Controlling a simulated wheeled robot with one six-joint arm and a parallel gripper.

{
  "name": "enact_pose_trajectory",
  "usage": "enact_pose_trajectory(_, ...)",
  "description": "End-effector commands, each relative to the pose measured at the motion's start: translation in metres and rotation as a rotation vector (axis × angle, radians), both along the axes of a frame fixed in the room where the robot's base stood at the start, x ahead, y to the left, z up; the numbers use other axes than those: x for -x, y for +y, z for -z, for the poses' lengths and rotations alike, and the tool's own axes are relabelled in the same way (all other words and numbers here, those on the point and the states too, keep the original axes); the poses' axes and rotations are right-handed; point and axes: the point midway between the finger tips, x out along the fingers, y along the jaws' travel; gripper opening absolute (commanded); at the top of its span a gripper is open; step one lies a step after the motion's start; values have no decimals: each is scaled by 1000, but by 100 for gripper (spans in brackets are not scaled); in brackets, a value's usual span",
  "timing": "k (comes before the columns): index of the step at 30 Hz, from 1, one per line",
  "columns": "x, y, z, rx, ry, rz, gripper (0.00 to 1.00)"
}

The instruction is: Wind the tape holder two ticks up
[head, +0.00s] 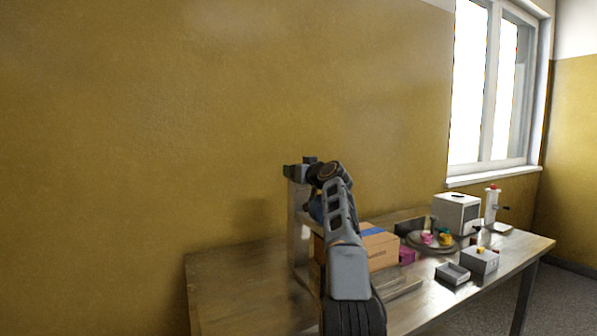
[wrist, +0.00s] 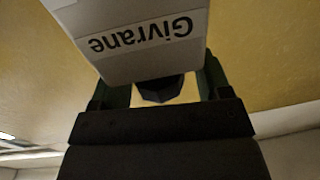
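A tall grey post (head: 297,222) stands on the table, partly behind my arm. A blue part (head: 314,209) shows beside it, mostly covered by my arm; I cannot tell if it is the tape holder. My gripper (head: 301,168) is at the top of the post. In the wrist view a pale grey block (wrist: 140,35) labelled "Givrane", upside down, fills the upper middle. Below it a dark knob (wrist: 160,90) lies between my dark green fingers, with gaps showing on both sides. My gripper is open. Any tick marks are hidden or too small to see.
A cardboard box (head: 384,252) with a blue strip sits on the metal table (head: 228,275), right of the post. Further right are a round tray (head: 414,243) with coloured items, a white machine (head: 457,213), a hand-cranked device (head: 491,207) and small grey boxes (head: 452,274). The table's left end is clear.

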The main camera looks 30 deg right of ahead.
Motion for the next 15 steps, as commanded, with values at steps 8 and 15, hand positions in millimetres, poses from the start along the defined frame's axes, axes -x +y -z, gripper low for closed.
enact_pose_trajectory(8, 1, 0, -4, 1, -4, 1, 72)
enact_pose_trajectory(15, 0, 0, -32, 2, -3, 1, 72)
